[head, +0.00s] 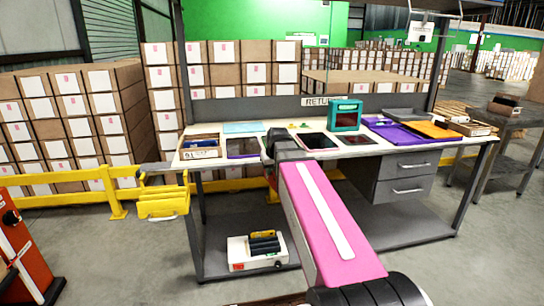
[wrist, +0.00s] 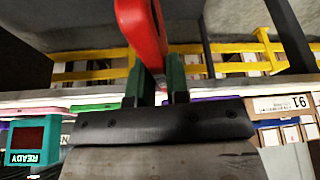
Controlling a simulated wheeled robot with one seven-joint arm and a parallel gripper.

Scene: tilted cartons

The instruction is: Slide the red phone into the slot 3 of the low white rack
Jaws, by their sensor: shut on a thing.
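The red phone (wrist: 143,30) stands out from between the two green-padded fingers of my gripper (wrist: 157,76) in the wrist view. The gripper is shut on it, and the phone is tilted a little in that picture. The low white rack (head: 240,259) sits on the shelf under the bench, left of my arm. Several dark items and a yellow one stand in it. Its slot numbers are too small to read.
A yellow basket (head: 163,200) hangs at the left end. Grey drawers (head: 405,180) stand at the right. The bench top lies above the rack.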

